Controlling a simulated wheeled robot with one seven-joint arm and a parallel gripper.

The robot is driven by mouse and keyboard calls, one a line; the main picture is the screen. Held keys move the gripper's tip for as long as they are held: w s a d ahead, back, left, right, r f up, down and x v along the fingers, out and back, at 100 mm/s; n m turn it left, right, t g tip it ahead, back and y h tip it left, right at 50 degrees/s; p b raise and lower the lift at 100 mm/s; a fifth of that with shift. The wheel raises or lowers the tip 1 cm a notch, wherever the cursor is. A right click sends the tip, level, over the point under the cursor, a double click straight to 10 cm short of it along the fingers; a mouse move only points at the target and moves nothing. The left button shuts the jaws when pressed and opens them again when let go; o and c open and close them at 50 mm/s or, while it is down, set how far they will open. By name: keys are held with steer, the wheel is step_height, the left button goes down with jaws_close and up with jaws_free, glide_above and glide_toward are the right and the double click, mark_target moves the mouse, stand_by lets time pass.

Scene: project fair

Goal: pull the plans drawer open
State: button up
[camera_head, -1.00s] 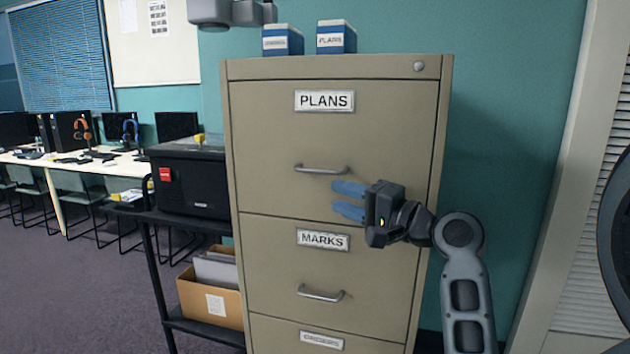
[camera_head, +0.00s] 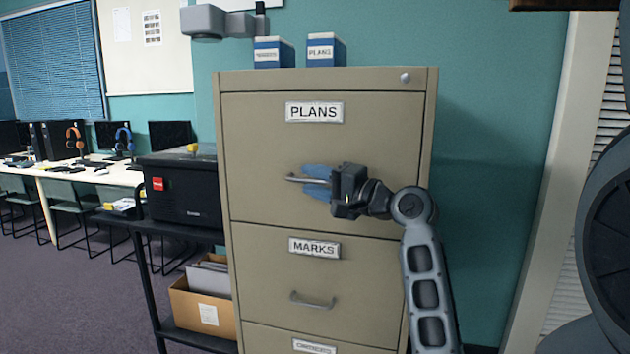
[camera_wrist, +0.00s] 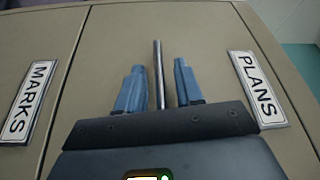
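The plans drawer (camera_head: 262,150) is the top drawer of a beige filing cabinet and looks shut, its front flush with the frame. Its PLANS label also shows at the right of the wrist view (camera_wrist: 258,88). My gripper (camera_head: 317,180) is at the height of the drawer's metal bar handle (camera_head: 294,179). In the wrist view, the handle (camera_wrist: 159,75) runs lengthwise between my two blue fingers (camera_wrist: 157,85). The fingers are apart, with a visible gap on each side of the bar. My gripper hides the handle's right end in the head view.
The marks drawer (camera_head: 270,280) with its own handle is below. Two blue-and-white boxes (camera_head: 272,53) (camera_head: 325,51) stand on the cabinet. A black shelf unit with a dark machine (camera_head: 185,190) and a cardboard box (camera_head: 200,312) stands close on the left.

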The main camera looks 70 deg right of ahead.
steer(key=shift+c, duration=0.2)
jaws_close()
stand_by(0.5)
